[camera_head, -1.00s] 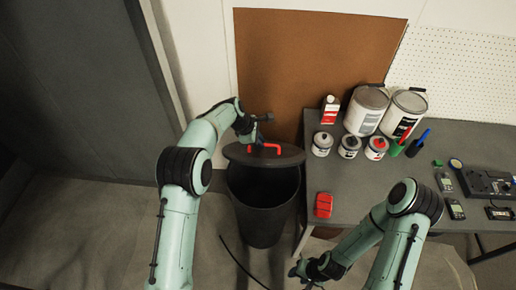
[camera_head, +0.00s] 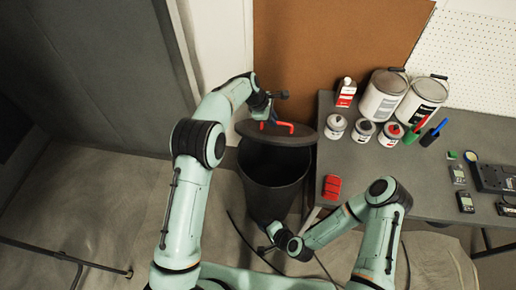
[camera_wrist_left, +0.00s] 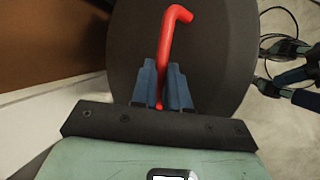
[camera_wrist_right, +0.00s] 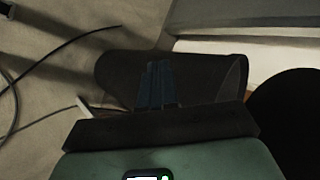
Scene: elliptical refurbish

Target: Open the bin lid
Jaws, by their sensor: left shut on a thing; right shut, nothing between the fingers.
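The black bin (camera_head: 272,180) stands on the floor left of the table, its mouth partly uncovered and its inside dark. Its round dark lid (camera_head: 300,136) is raised and tilted at the back of the rim, with a red handle (camera_head: 284,126) on top. My left gripper (camera_head: 268,117) is shut on the red handle; in the left wrist view its blue fingers (camera_wrist_left: 163,88) close around the handle's near end. My right gripper (camera_head: 268,240) is shut and empty, low at the front of the bin. In the right wrist view its fingers (camera_wrist_right: 158,85) overlap the bin's side (camera_wrist_right: 125,75); contact cannot be told.
The grey table (camera_head: 345,165) is right of the bin, with a red object (camera_head: 332,187) near its left edge and paint cans (camera_head: 382,95), small jars and a bottle behind. A brown board (camera_head: 320,40) leans behind. A thin cable (camera_head: 240,235) lies on the floor.

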